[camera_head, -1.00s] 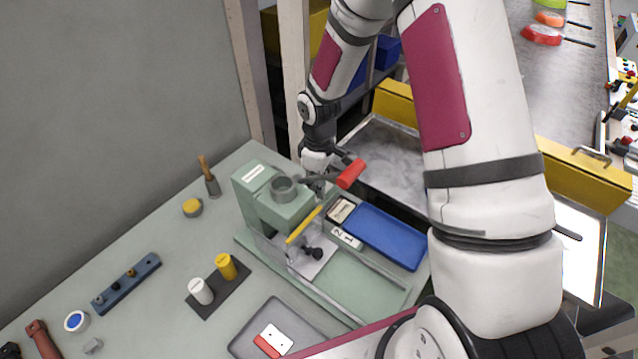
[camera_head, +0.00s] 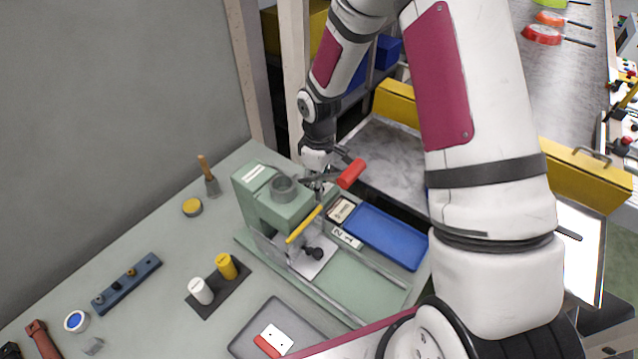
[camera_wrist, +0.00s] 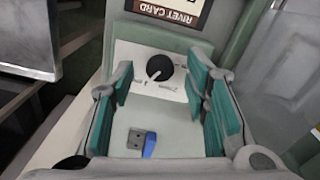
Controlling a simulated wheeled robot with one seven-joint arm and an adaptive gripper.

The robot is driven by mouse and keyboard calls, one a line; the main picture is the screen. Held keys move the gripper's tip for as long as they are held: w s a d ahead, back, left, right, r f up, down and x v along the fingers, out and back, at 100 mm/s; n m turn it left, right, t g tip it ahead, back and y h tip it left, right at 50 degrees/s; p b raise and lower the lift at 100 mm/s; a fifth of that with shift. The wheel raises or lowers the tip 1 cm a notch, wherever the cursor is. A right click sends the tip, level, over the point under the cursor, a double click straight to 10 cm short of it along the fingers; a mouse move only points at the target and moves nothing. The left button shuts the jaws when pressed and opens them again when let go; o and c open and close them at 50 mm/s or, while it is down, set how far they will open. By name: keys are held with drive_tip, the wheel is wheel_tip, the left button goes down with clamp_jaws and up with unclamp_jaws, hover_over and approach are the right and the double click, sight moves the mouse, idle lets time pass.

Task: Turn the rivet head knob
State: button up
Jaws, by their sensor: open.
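The black round knob (camera_wrist: 159,67) with a white pointer line sits on a white dial plate (camera_wrist: 176,84) in the wrist view. It lies between and beyond the tips of my gripper (camera_wrist: 160,80). The two fingers with teal pads are open, one on each side of the knob, and do not appear to touch it. In the head view my gripper (camera_head: 317,182) is at the far side of the green press (camera_head: 262,208), partly hidden. The knob and dial are hidden there.
A rivet card (camera_wrist: 175,10) sits above the dial. A red handle (camera_head: 351,173) and yellow lever (camera_head: 304,225) stick out near my gripper. A blue tray (camera_head: 385,237) lies right of the press. A grey block with a blue piece (camera_wrist: 141,141) shows below the knob.

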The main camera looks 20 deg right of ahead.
wheel_tip(320, 180, up, 12)
drive_tip(key=shift+f, duration=0.25)
idle(0.5)
drive_tip(key=s+d+r+m+t+h, duration=0.1)
drive_tip(key=s+r+m, duration=0.1)
drive_tip(key=s+r, duration=0.45)
drive_tip(key=s+r+m+t, duration=0.2)
drive_tip(key=s+r+m, duration=0.15)
drive_tip(key=r, duration=0.65)
drive_tip(key=s+r+m+t, duration=0.1)
drive_tip(key=s+r+m, duration=0.1)
drive_tip(key=s, duration=0.5)
drive_tip(key=s+r+m+t+y, duration=0.1)
drive_tip(key=s+r+m, duration=0.1)
drive_tip(key=s, duration=0.6)
drive_tip(key=shift+r, duration=0.75)
